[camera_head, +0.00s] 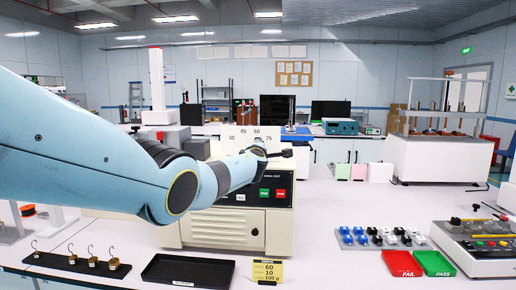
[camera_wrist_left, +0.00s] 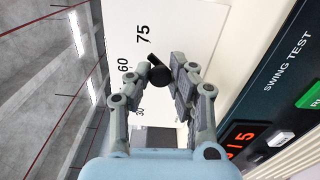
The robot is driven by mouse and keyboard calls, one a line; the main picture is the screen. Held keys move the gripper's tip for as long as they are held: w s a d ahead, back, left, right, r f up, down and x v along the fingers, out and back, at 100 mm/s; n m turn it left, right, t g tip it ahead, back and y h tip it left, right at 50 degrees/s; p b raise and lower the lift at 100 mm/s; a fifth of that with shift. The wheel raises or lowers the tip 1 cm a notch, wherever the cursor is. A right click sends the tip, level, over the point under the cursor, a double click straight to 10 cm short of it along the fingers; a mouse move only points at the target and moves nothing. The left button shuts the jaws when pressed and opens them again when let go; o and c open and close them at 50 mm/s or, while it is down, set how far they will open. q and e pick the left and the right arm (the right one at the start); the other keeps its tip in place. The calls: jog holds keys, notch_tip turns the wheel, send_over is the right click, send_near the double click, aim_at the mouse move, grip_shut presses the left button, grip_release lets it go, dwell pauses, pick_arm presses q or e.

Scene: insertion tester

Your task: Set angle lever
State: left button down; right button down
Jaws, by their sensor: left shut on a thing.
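The swing tester (camera_head: 210,225) is a cream machine with a dark front panel. Its white angle plate (camera_head: 240,135) is marked 30, 45, 60 and 75; the plate also fills the upper middle of the left wrist view (camera_wrist_left: 185,25). My left gripper (camera_wrist_left: 158,70) is shut on the black angle lever (camera_wrist_left: 160,80), with a finger on each side, in front of the plate near the 60 and 75 marks. The lever's exact setting is unclear. In the head view, my left arm and gripper (camera_head: 262,153) hide part of the plate and panel. My right gripper is out of view.
A yellow card (camera_head: 267,271) reading 60, 10, 100 stands in front. A black tray (camera_head: 188,270) and a weight rack (camera_head: 75,263) lie front left. A sample tray (camera_head: 382,239), red FAIL bin (camera_head: 402,264) and green PASS bin (camera_head: 434,264) are right.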

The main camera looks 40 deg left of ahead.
pick_arm(q)
jog(key=shift+w+d+f+m, duration=0.1)
jog(key=shift+d+f+m, duration=0.15)
jog(key=shift+f+m, duration=0.25)
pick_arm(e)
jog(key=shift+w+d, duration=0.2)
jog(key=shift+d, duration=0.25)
